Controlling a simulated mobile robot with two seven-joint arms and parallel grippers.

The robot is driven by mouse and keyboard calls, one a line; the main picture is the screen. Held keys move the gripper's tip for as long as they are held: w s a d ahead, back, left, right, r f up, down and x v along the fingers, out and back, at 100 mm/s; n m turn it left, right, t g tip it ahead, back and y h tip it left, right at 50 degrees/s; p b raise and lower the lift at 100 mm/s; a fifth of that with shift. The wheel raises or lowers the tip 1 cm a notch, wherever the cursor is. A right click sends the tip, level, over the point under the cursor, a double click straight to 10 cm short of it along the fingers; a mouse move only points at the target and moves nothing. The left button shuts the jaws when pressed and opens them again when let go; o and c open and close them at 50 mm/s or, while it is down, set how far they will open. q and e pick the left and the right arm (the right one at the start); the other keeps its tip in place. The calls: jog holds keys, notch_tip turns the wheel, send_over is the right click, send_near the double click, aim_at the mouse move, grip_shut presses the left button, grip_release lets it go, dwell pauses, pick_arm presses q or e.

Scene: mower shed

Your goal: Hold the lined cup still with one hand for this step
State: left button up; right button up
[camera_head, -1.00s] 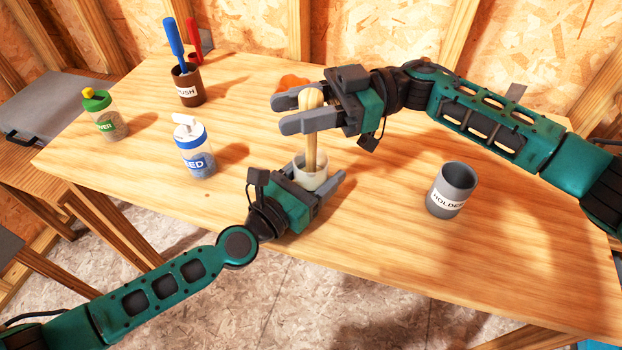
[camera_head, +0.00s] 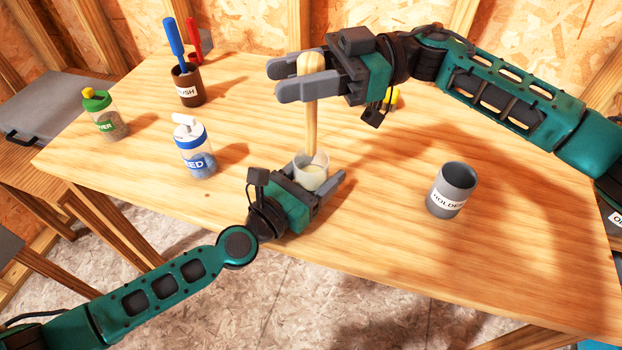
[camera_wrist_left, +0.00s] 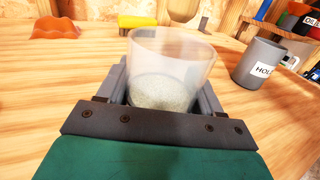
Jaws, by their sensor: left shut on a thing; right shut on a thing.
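The cup (camera_head: 311,173) is clear and stands upright on the table, with pale, speckled contents at its bottom. It also shows in the left wrist view (camera_wrist_left: 172,65). My left gripper (camera_head: 326,188) is shut on the cup low down, one finger on each side. My right gripper (camera_head: 305,77) is shut on a wooden stick (camera_head: 311,125) with a thicker top, held upright above the cup. The stick's lower end overlaps the cup's rim in the head view. No stick shows inside the cup in the left wrist view.
A grey holder cup (camera_head: 452,190) stands to the right. A blue-lidded shaker (camera_head: 195,155), a green-lidded shaker (camera_head: 105,118) and a brown brush cup (camera_head: 188,88) stand to the left. An orange wavy piece (camera_wrist_left: 55,28) and a yellow thing (camera_wrist_left: 137,21) lie behind the cup.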

jog(key=shift+r, duration=0.1)
notch_tip(320, 180, up, 4)
jog(key=shift+f, duration=0.1)
dwell(0.5)
pick_arm(q)
jog(key=o, duration=1.2)
jog(key=v, duration=1.2)
jog(key=shift+s+a, duration=0.1)
jog(key=shift+s, duration=0.05)
pick_arm(e)
jog(key=shift+s, duration=0.1)
